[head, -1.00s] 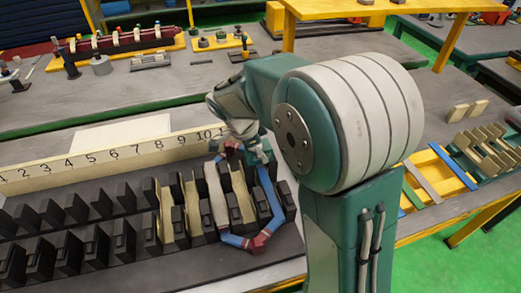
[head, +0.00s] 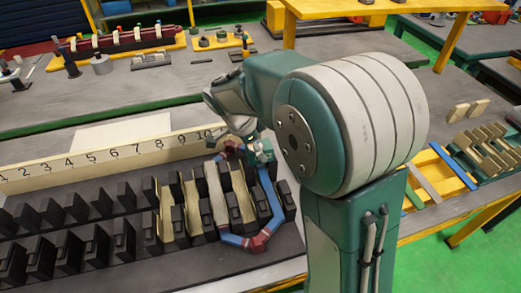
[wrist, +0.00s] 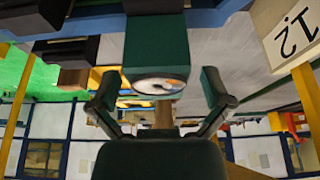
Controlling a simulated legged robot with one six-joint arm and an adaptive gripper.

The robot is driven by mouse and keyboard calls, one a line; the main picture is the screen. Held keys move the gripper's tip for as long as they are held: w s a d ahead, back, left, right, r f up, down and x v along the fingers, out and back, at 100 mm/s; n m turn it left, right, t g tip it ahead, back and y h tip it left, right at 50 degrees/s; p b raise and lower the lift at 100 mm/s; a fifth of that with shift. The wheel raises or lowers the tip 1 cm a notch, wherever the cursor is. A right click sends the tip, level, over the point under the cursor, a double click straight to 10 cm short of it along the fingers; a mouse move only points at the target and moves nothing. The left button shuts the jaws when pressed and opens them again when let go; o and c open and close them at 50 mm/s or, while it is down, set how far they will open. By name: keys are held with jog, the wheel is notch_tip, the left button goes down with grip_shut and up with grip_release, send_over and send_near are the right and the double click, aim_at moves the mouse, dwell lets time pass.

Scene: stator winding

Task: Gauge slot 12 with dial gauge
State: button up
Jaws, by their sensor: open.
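The dial gauge (wrist: 158,88), a dark green block with a round white dial, shows in the wrist view between the fingers of my gripper (wrist: 160,80). The fingers are spread, with a visible gap on each side of the gauge. An upside-down number 12 label (wrist: 298,32) is at the upper right of that view. In the head view a small pale and teal piece (head: 260,152), perhaps the gauge, stands below my wrist at the far end of the slot row. My arm hides slot 12's label there, and I cannot tell how the gauge sits in the slot.
A blue and red coil (head: 272,208) loops around the right-end slots of the black stator (head: 120,240). The cream number strip (head: 90,165) runs behind it. A yellow tray (head: 440,172) and wooden wedges (head: 485,145) lie right of my arm. A pale sheet lies behind the strip.

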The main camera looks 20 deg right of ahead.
jog(key=v, duration=1)
jog(key=shift+r, duration=0.2)
dwell(1.6)
jog(key=r+y, duration=0.2)
jog(key=y, duration=0.2)
send_over(259, 143)
jog(key=shift+y, duration=0.3)
notch_tip(259, 143, down, 6)
jog(key=shift+r, duration=0.2)
jog(key=f, duration=0.5)
jog(key=shift+s+a+f, duration=0.1)
jog(key=shift+s+f, duration=0.2)
jog(key=shift+s, duration=0.1)
jog(key=c, duration=1.2)
